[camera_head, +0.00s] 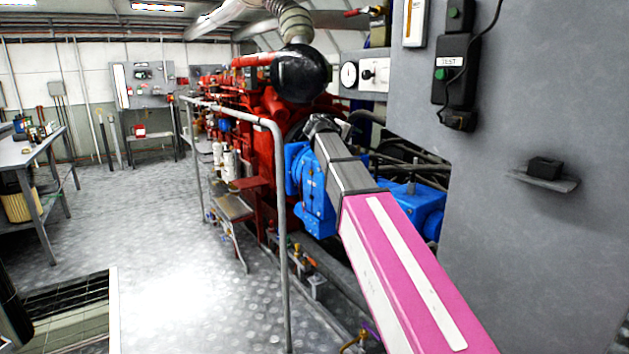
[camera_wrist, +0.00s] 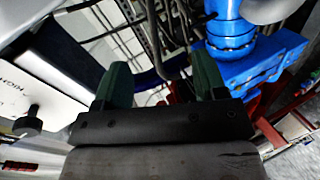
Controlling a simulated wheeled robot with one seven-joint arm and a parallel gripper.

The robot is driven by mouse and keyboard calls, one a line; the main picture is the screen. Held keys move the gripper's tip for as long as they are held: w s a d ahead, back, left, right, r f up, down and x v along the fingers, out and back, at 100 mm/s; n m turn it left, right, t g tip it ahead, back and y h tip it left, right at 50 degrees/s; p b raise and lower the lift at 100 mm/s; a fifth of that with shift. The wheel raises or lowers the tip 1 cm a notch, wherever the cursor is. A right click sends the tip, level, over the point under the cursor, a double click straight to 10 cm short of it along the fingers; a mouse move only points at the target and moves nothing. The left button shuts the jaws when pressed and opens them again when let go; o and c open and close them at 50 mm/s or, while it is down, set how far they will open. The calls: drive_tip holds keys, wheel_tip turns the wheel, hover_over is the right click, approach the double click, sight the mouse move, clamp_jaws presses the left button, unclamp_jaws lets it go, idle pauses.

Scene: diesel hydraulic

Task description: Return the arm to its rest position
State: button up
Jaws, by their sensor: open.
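My arm is pink with a white stripe (camera_head: 395,270) and a grey wrist section (camera_head: 347,165). It reaches forward and up from the lower right of the head view. My gripper (camera_wrist: 161,78) shows in the wrist view as two dark green fingers spread apart on a dark palm. Nothing is seen between the fingers. In the head view the arm's far end (camera_head: 322,125) lies in front of the blue and red machinery. The fingers are too small to make out there.
A grey panel (camera_head: 530,110) with a test box (camera_head: 453,75) and small shelf stands close on the right. A red engine (camera_head: 265,130) with blue parts (camera_head: 312,190) lies beyond the arm. A grey handrail (camera_head: 280,220) stands left of it.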

drive_tip(key=s+d+f+m+g+y, duration=0.15)
drive_tip(key=s+f, duration=0.25)
drive_tip(key=f, duration=0.6)
drive_tip(key=s+d+f+g+y, duration=0.15)
drive_tip(key=s+f, duration=0.25)
drive_tip(key=f, duration=0.7)
drive_tip(key=s+d+f+g+y, duration=0.15)
drive_tip(key=s+f, duration=0.25)
drive_tip(key=f, duration=0.6)
drive_tip(key=s+f+m+g+y, duration=0.3)
drive_tip(key=s+f+y, duration=0.3)
drive_tip(key=s+f, duration=1.2)
drive_tip(key=shift+s+d+f+m+g+y, duration=0.25)
drive_tip(key=shift+s+f+m+g+y, duration=0.1)
drive_tip(key=shift+f+g, duration=0.1)
